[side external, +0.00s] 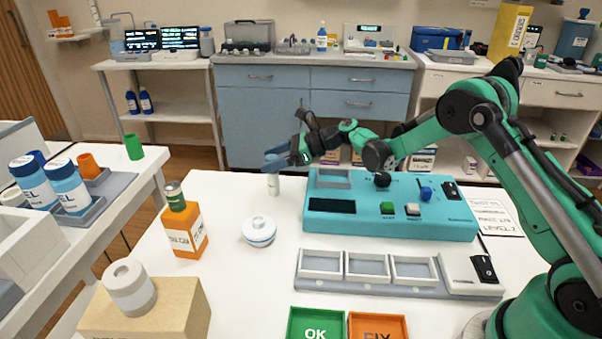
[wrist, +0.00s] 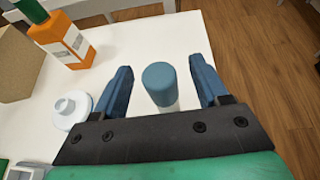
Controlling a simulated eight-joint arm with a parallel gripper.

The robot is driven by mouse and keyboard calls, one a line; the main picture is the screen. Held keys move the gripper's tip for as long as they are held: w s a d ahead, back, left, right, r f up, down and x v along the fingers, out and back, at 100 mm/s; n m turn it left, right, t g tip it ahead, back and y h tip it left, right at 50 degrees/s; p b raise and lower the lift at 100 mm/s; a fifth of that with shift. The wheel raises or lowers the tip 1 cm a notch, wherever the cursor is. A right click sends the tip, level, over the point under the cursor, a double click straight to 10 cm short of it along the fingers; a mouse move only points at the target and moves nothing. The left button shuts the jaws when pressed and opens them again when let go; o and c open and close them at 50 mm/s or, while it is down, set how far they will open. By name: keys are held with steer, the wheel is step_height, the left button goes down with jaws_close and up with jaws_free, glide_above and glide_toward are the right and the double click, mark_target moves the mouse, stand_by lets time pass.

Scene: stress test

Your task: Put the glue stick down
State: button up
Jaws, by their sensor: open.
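The glue stick (side external: 273,184) stands upright on the white table near its far edge, its white body showing below my gripper in the side view. In the wrist view the glue stick (wrist: 160,85) shows its blue cap between my two fingers. My gripper (side external: 278,160) is at the height of the cap, with its blue fingers open. In the wrist view a gap shows between each finger of my gripper (wrist: 160,90) and the glue stick. The fingers partly hide the cap in the side view.
An orange bottle (side external: 185,230) and a round white lidded container (side external: 259,231) stand left and nearer. A teal control box (side external: 390,205) lies right of the glue stick. A tray with white compartments (side external: 367,268) is in front. Clear table surrounds the glue stick; the table edge (wrist: 205,50) is close.

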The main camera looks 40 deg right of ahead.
steer(key=v, duration=0.8)
steer(key=shift+s+d, duration=0.25)
steer(key=shift+s+d+r, duration=0.2)
steer(key=shift+s+d, duration=0.05)
steer(key=shift+s+r, duration=0.15)
steer(key=shift+r, duration=0.05)
steer(key=s+a+r+n+h, duration=0.1)
steer(key=s+a+n+h, duration=0.2)
steer(key=s+n, duration=0.6)
steer(key=s+a+r+n+g+h, duration=0.1)
steer(key=s+n+h, duration=0.6)
steer(key=n, duration=1)
steer(key=shift+s+a+r, duration=0.5)
steer(key=shift+s+a, duration=0.45)
steer(key=shift+s, duration=0.35)
